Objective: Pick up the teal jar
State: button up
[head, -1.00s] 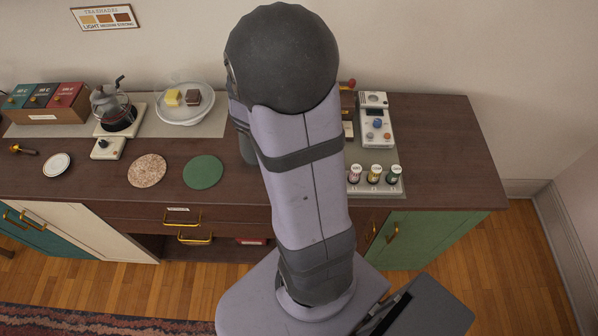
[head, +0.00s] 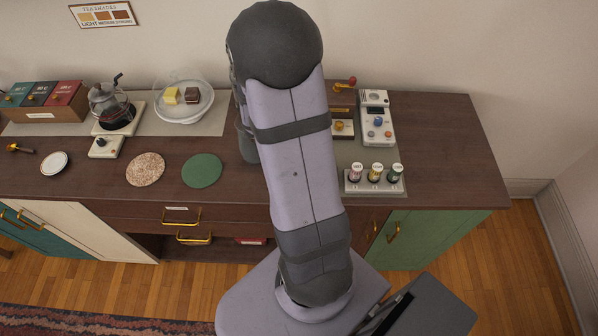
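Three small jars with white labelled tops stand in a row in a pale rack (head: 359,188) on the right part of the sideboard. The rightmost jar (head: 395,173) has a dark green to teal body. The middle one (head: 376,173) is yellow and the left one (head: 356,173) is reddish. All three are upright and nothing touches them from above. My arm rises just left of the rack. My gripper is hidden behind my arm, so its opening and contents do not show.
A white device with knobs (head: 376,118) and a small brass-fitted device (head: 342,128) stand behind the rack. Left of my arm are a green disc (head: 202,170), a speckled disc (head: 146,169), a domed dish (head: 184,115), a glass kettle (head: 111,101) and a box of tins (head: 41,115).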

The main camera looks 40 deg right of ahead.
jog(key=shift+d+f, duration=0.25)
jog(key=shift+f, duration=0.35)
jog(key=shift+c, duration=0.6)
jog(key=c, duration=1.1)
jog(key=shift+r, duration=0.15)
notch_tip(320, 180, up, 10)
jog(key=p, duration=0.3)
jog(key=w+d+r+n+t+p, duration=0.1)
jog(key=w+d+r+n+p, duration=0.1)
jog(key=w+d, duration=0.8)
jog(key=w+d+r+n+t+p, duration=0.1)
jog(key=w+d+n+p, duration=0.3)
jog(key=w+d, duration=0.6)
jog(key=shift+w+d+r+y+p, duration=0.15)
jog(key=shift+d+r+y+p, duration=0.35)
jog(key=shift+d+r, duration=0.45)
